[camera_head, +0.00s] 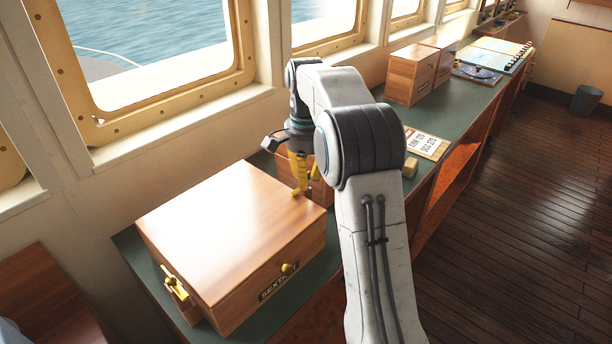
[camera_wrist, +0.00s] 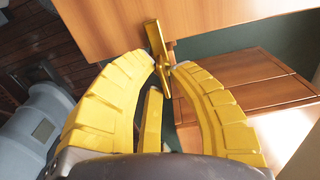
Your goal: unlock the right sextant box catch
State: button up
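The sextant box (camera_head: 225,235) is a closed, polished wooden case on the near end of the green counter, with a "SEXTANT" label on its front. A brass catch (camera_head: 177,287) shows on its left side and a brass knob (camera_head: 288,268) on its front. The right catch (camera_wrist: 157,45) is a slim brass bar standing out from the wood in the wrist view, slightly tilted. My gripper (camera_wrist: 166,70) is at the box's right side, its yellow fingers apart, with the lower part of this catch at the gap between the tips. I cannot tell whether they touch it.
A smaller wooden box (camera_head: 322,190) stands close behind my gripper, partly hidden by it. More wooden boxes (camera_head: 412,75), a number card (camera_head: 425,143) and a small wooden block (camera_head: 410,167) are farther along the counter. Windows line the left; the wooden floor (camera_head: 520,200) at right is open.

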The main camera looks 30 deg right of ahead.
grip_shut()
jog(key=shift+n+p, duration=0.3)
jog(key=shift+n, duration=0.1)
jog(key=n+p, duration=0.2)
jog(key=shift+r+n, duration=0.15)
jog(key=shift+n, duration=0.25)
jog(key=n+p, duration=0.2)
jog(key=n, duration=0.2)
jog(key=shift+d+n, duration=0.1)
jog(key=shift+n, duration=0.2)
jog(key=n+p, duration=0.1)
jog(key=n, duration=0.4)
jog(key=shift+w+p, duration=0.15)
jog(key=shift+p, duration=0.15)
jog(key=shift+f+n+p, duration=0.2)
jog(key=shift+n+p, duration=0.25)
jog(key=shift+n, duration=1.95)
